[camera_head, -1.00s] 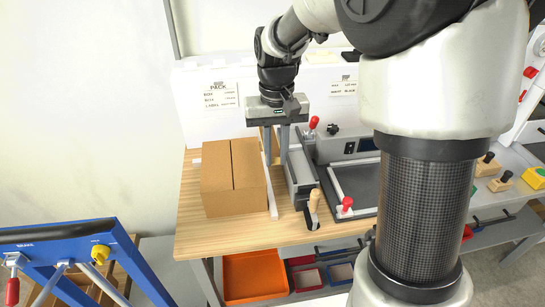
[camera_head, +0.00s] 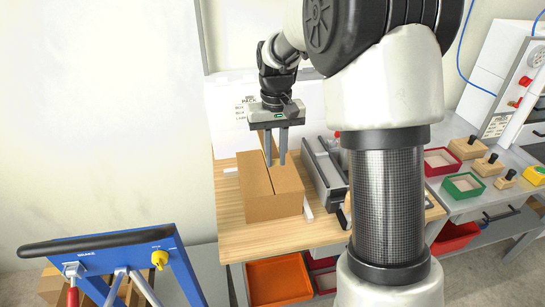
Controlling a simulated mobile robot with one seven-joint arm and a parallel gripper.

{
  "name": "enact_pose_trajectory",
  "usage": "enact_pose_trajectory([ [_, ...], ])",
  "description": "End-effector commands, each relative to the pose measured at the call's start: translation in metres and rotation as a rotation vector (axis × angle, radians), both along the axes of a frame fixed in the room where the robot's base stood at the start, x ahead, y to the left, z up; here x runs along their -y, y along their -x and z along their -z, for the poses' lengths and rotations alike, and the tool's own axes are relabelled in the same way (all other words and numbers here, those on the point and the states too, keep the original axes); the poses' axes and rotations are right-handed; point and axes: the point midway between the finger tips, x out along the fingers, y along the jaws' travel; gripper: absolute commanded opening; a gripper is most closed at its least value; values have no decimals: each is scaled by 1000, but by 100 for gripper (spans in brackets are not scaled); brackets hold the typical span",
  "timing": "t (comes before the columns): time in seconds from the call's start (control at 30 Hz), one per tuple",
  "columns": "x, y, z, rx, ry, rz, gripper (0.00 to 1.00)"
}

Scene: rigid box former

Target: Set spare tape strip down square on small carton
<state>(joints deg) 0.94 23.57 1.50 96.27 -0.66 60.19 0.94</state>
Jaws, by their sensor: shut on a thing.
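The small carton (camera_head: 272,207) is a closed brown box on the wooden bench, with a dark seam between its top flaps. My gripper (camera_head: 276,162) points down over the carton's back part, its two grey fingers close together. Its fingertips look to be at or just above the top, near the seam; I cannot tell whether they touch it. The spare tape strip between the fingers is too small or hidden to make out.
The wooden bench top (camera_head: 262,238) is clear in front of the carton. A grey machine (camera_head: 324,170) stands close on the carton's right. A blue frame (camera_head: 125,262) with a dark bar is at lower left. An orange bin (camera_head: 279,281) sits below the bench.

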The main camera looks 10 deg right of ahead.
Motion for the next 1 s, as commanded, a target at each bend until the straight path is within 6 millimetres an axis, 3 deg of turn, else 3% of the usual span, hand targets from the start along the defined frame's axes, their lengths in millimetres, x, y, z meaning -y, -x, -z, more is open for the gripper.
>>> enact_pose_trajectory([
  [0.37, 2, -2, 10, 0, 1, 1, 0],
  [1.0, 2, -2, 77, 0, 0, 1, 0],
])
